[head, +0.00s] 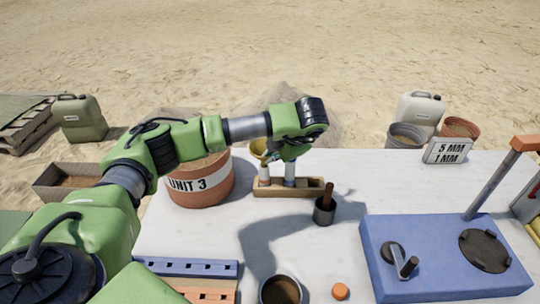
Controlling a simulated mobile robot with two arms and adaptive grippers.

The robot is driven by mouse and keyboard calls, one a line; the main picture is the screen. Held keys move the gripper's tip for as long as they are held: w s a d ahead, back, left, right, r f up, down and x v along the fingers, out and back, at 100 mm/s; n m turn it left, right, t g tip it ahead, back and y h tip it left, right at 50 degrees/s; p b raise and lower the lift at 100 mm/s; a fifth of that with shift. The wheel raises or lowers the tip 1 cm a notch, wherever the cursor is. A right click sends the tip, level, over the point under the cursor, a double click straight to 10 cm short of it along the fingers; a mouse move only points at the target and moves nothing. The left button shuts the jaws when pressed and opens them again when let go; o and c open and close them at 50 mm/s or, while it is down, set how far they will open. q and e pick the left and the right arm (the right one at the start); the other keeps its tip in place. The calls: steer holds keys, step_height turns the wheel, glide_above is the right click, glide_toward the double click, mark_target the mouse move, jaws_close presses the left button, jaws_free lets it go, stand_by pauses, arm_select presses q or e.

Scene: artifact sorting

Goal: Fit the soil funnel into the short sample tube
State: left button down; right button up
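A yellow funnel (259,148) shows partly at the left side of my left gripper (272,154), above the wooden rack. Its lower part is hard to make out. Two pale tubes stand upright in the wooden rack (305,187): a left one (264,173) just below the funnel, and a right one (289,173) below the gripper body. I cannot tell whether the funnel touches the left tube. My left gripper is right beside the funnel, but its fingertips are too small and covered to show whether they are closed on it. My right gripper is out of view.
A terracotta "UNIT 3" drum (205,182) stands left of the rack, under my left arm. A dark cup with a brown handle (325,210) stands just right of it. A blue machine (440,262) fills the front right.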

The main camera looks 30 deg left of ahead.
arm_select(q)
steer(key=shift+f+b, duration=0.8)
steer(key=shift+f, duration=0.35)
steer(key=c, duration=2.2)
jaws_free()
steer(key=v, duration=1.2)
steer(key=shift+d, duration=0.1)
